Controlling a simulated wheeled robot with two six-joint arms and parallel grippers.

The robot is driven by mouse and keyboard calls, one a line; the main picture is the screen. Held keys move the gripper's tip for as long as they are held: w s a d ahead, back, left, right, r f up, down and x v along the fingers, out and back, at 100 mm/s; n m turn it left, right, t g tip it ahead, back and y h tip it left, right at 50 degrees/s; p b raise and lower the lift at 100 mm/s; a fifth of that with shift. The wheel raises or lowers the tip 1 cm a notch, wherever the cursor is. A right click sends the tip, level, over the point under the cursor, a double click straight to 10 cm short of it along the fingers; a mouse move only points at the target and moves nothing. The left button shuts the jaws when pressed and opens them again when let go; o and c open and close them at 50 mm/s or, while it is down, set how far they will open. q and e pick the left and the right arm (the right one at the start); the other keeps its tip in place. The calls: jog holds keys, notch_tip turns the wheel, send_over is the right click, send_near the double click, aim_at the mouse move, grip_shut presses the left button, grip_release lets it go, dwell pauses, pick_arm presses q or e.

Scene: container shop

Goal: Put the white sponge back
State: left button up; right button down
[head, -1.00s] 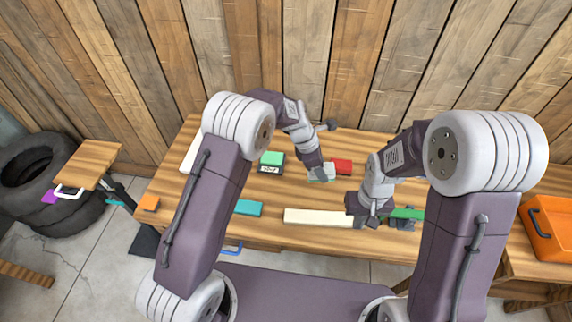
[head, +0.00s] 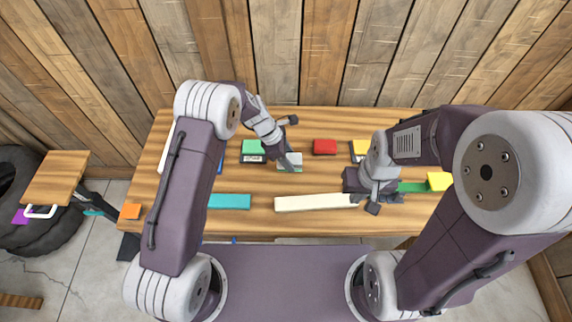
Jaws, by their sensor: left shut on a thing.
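The white sponge (head: 296,158) shows as a small pale piece at my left gripper (head: 290,163). That gripper is shut on it, low over the back middle of the wooden table, between a green block (head: 252,147) and a red block (head: 325,146). The gripper hides part of the sponge, and I cannot tell whether it touches the table. My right gripper (head: 371,202) is at the right end of a long cream bar (head: 312,202). Its jaw opening cannot be made out.
The wooden table (head: 270,226) also holds a teal block (head: 229,201), an orange block (head: 130,211), a green strip (head: 412,187), and yellow blocks at the back (head: 360,147) and right (head: 439,181). A plank wall stands behind. A small wooden stand (head: 55,178) is at the left.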

pick_arm(q)
jog(key=shift+w+a+f, duration=0.1)
jog(key=shift+a+f, duration=0.2)
jog(key=shift+a, duration=0.15)
jog(key=shift+f, duration=2)
jog(key=shift+f, duration=0.25)
jog(key=o, duration=1.2)
jog(key=shift+r, duration=0.1)
jog(key=v, duration=1.2)
jog(key=shift+r, duration=0.2)
